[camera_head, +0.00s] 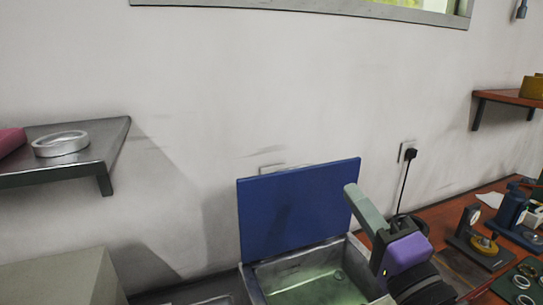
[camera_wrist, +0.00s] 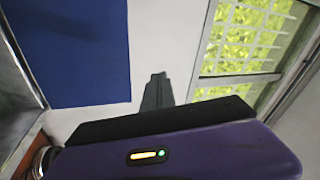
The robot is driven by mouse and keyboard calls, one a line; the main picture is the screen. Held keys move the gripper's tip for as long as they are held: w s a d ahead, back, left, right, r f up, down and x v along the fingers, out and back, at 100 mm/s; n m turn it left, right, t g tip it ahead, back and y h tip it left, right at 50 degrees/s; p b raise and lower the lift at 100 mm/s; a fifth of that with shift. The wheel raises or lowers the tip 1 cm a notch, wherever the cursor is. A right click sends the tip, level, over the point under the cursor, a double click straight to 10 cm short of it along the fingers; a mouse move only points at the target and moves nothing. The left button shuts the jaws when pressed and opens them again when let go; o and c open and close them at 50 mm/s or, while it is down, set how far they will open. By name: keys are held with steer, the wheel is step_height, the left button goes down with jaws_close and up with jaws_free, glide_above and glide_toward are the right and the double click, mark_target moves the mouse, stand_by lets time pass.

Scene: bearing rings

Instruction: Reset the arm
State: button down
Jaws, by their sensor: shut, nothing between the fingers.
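My gripper (camera_head: 352,189) is in the head view, over the right side of an open bin. Its fingers are together and empty, pointing up and to the left in front of the raised blue lid (camera_head: 290,205). In the wrist view the gripper (camera_wrist: 158,78) also shows shut, with the blue lid (camera_wrist: 70,45) to its left and the wall behind it. The grey bin (camera_head: 252,284) has a greenish inside, and a small round thing lies in it. A silver ring (camera_head: 60,144) lies on the left shelf.
The grey shelf (camera_head: 115,140) at left also bears a pink object (camera_head: 10,141). A reddish bench (camera_head: 450,240) at right holds several tools and rings. A smaller shelf (camera_head: 500,97) hangs above it. A black plug (camera_head: 410,154) and cable are on the wall.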

steer(key=s+d+f+n+h, duration=0.2)
steer(key=s+f+n+h, duration=0.1)
steer(key=s+f, duration=0.4)
steer(key=s+d+f+n+h, duration=0.3)
steer(key=s+f, duration=0.3)
steer(key=f, duration=0.1)
steer(key=s+f+n+g, duration=0.2)
steer(key=s+f, duration=0.2)
steer(key=s, duration=0.4)
steer(key=s+f+n+g, duration=0.2)
steer(key=s+f, duration=0.3)
steer(key=s, duration=0.3)
steer(key=s+a+f+n+g, duration=0.1)
steer(key=s+f+n, duration=0.1)
steer(key=s+f, duration=0.3)
steer(key=s, duration=0.3)
steer(key=shift+g+y, duration=0.4)
steer(key=shift+a, duration=0.1)
